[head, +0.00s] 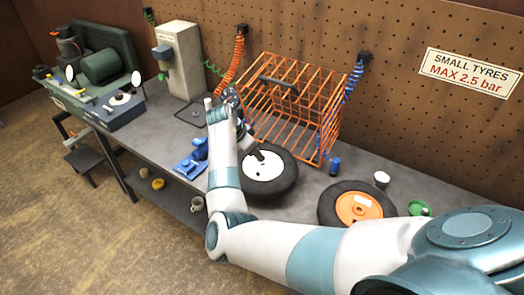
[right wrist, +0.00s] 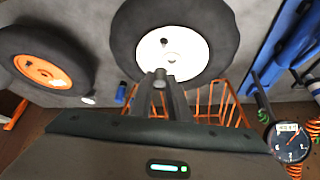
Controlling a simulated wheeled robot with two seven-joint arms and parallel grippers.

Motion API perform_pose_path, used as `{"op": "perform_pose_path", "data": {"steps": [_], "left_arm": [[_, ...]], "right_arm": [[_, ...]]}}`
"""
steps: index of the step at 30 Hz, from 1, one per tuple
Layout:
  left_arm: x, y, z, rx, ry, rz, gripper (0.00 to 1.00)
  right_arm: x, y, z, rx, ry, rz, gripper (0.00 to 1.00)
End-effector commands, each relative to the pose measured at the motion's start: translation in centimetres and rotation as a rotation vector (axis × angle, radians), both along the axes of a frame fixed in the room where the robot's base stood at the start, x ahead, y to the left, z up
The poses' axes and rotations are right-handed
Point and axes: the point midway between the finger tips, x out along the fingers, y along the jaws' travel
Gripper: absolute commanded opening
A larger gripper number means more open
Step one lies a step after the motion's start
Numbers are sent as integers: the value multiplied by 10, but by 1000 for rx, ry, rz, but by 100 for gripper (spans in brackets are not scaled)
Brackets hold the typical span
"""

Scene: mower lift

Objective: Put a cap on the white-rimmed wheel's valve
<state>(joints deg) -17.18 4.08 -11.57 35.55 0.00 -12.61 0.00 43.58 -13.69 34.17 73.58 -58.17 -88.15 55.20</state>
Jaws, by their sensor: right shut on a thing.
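The white-rimmed wheel (head: 264,171) lies flat on the bench in the head view. In the right wrist view its white rim (right wrist: 190,58) faces me, with a short dark valve (right wrist: 164,42) standing on it. My right gripper (right wrist: 160,78) is shut on a small grey cap (right wrist: 160,74) between its fingertips. The cap appears just below the valve in that picture and looks apart from it; the height gap cannot be told. In the head view the right gripper (head: 256,150) reaches over the wheel, and the cap is too small to make out. My left gripper is not in view.
An orange wire cage (head: 310,115) stands behind the wheel. An orange-rimmed wheel (head: 357,208), a blue cylinder (head: 335,166) and a white cup (head: 381,178) are to its right. A blue tool (head: 193,157) lies left. A dial gauge (right wrist: 288,142) shows in the right wrist view.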

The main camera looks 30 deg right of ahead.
Motion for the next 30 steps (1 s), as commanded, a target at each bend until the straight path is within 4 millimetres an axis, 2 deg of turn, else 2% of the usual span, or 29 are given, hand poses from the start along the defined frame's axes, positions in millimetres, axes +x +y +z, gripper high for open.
{"op": "perform_pose_path", "data": {"steps": [11,17,23,30], "left_arm": [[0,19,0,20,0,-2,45],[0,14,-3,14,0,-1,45],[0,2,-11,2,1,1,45],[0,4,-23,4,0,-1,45]], "right_arm": [[0,0,-1,0,0,0,0],[0,0,-8,0,0,0,0],[0,0,-23,0,1,0,0],[0,0,-38,0,1,0,0]]}}
